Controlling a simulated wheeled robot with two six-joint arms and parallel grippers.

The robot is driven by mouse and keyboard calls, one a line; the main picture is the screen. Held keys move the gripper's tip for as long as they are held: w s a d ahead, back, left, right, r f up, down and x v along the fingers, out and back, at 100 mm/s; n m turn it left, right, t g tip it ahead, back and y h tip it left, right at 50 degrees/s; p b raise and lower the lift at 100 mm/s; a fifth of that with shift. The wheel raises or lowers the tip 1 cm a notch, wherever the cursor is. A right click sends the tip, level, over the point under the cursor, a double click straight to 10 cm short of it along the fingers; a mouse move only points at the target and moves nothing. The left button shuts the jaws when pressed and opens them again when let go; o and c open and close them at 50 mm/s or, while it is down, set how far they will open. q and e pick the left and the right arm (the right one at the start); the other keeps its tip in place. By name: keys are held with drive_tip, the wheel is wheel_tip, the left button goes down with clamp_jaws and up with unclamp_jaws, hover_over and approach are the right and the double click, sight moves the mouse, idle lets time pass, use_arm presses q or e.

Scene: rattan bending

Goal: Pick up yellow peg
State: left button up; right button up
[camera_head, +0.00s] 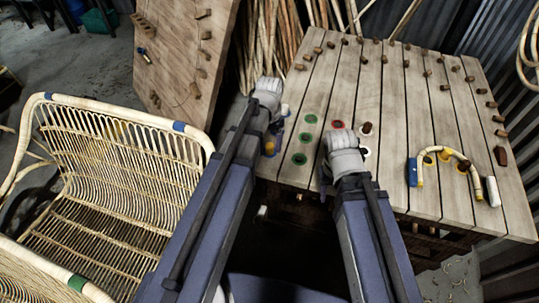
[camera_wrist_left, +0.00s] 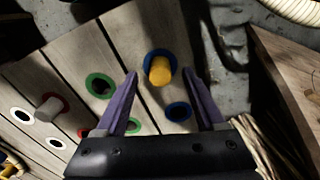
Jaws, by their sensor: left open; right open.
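The yellow peg (camera_wrist_left: 159,73) stands in a blue-ringed hole in the plank table. In the head view the yellow peg (camera_head: 269,148) shows at the table's left edge, partly hidden by my left gripper (camera_head: 272,138). In the left wrist view my left gripper (camera_wrist_left: 161,76) is open, with one finger on each side of the peg in the picture. I see no contact between the fingers and the peg. My right gripper (camera_head: 326,177) is by the table's front edge, mostly hidden behind its own wrist.
The table (camera_head: 340,90) has several green-ringed holes (camera_head: 305,137) and rows of brown pegs. A bent rattan piece (camera_head: 450,152) lies at the right. A rattan bench (camera_head: 110,180) stands at the left. A peg board (camera_head: 185,50) leans behind.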

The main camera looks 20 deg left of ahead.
use_arm(q)
wheel_tip(320, 180, down, 3)
drive_tip(key=shift+r+b, duration=0.15)
drive_tip(key=shift+b, duration=0.65)
drive_tip(key=shift+r, duration=0.1)
use_arm(e)
wheel_tip(320, 180, down, 2)
drive_tip(key=shift+f, duration=0.25)
use_arm(q)
clamp_jaws()
